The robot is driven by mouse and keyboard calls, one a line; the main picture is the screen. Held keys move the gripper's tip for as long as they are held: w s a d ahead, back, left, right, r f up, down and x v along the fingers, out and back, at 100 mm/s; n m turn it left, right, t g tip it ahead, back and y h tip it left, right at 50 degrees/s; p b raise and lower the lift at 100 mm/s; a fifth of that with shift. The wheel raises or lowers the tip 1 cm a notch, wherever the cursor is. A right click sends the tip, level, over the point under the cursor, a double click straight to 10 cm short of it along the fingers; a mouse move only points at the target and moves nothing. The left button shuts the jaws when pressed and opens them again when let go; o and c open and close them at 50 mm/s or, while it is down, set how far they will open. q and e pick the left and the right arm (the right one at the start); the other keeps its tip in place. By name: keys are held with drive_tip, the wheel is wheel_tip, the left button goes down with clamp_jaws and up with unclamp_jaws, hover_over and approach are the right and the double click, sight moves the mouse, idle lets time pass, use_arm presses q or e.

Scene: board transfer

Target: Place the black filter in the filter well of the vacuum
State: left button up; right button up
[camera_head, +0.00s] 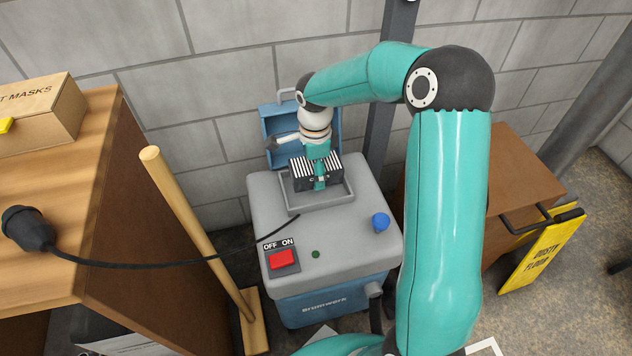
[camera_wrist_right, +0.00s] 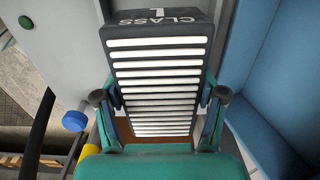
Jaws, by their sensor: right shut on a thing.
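The black filter (camera_head: 303,172) with white pleats is between the fingers of my right gripper (camera_head: 321,178). In the right wrist view the filter (camera_wrist_right: 158,80) shows its striped face and the word CLASS, with a finger of the gripper (camera_wrist_right: 161,96) on each side. The grey vacuum (camera_head: 345,225) stands on the floor against the wall. In the head view the filter overlaps the rimmed filter well (camera_head: 322,200) on its top; I cannot tell whether it hovers or touches inside. My left gripper is not in view.
A blue upright panel (camera_head: 273,127) stands behind the well. A red switch (camera_head: 282,259) and a blue knob (camera_head: 381,222) are on the vacuum's top. A wooden pole (camera_head: 195,232) and black cable (camera_head: 130,265) are at left, a yellow sign (camera_head: 540,253) at right.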

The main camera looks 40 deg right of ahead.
wheel_tip(320, 180, down, 4)
drive_tip(key=shift+f+b, duration=0.2)
drive_tip(key=shift+b, duration=0.2)
drive_tip(key=o, duration=1)
drive_tip(key=shift+c, duration=0.2)
drive_tip(key=shift+r, duration=0.25)
wheel_tip(320, 180, up, 12)
drive_tip(key=p, duration=0.2)
drive_tip(key=shift+f+p, duration=0.2)
drive_tip(key=shift+p, duration=0.2)
drive_tip(key=shift+r, duration=0.1)
